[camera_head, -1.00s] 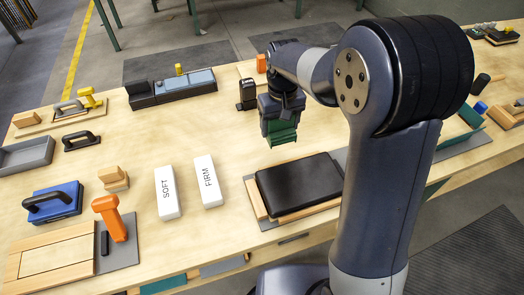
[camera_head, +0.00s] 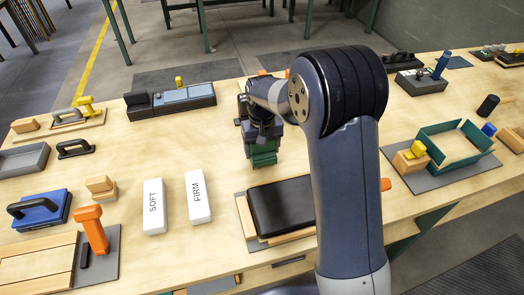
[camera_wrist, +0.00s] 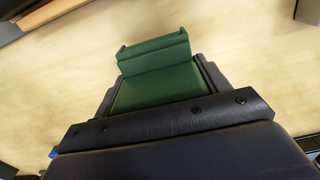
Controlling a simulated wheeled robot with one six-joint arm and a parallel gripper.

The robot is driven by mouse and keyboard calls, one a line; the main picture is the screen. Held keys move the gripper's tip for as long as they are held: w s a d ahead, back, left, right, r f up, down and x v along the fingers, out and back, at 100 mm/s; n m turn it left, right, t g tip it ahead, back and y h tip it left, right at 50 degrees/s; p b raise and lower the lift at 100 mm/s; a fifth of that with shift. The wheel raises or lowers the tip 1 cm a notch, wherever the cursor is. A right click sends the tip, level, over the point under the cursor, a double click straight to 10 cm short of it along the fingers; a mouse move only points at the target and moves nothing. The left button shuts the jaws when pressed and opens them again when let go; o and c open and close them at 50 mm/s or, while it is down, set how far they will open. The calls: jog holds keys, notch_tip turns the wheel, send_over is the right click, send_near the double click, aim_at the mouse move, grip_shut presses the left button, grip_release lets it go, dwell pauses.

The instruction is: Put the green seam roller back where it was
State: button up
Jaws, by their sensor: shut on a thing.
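My gripper (camera_head: 263,143) is shut on a green piece (camera_head: 264,159), which I take to be the green seam roller. It hangs below the jaws, above or close to the bare wooden bench top behind the black pad (camera_head: 283,205). In the wrist view the green piece (camera_wrist: 157,85) shows a flat body and a raised, flanged far end. Its underside is hidden, and I cannot tell whether it touches the bench.
White blocks marked SOFT (camera_head: 154,206) and FIRM (camera_head: 198,197) lie left of the pad. An orange-handled tool (camera_head: 92,228) stands front left. A green frame (camera_head: 433,135) stands right. Bare bench lies left of my gripper.

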jog(key=shift+f, duration=0.85)
jog(key=o, duration=1.1)
notch_tip(320, 180, up, 12)
jog(key=shift+r, duration=0.1)
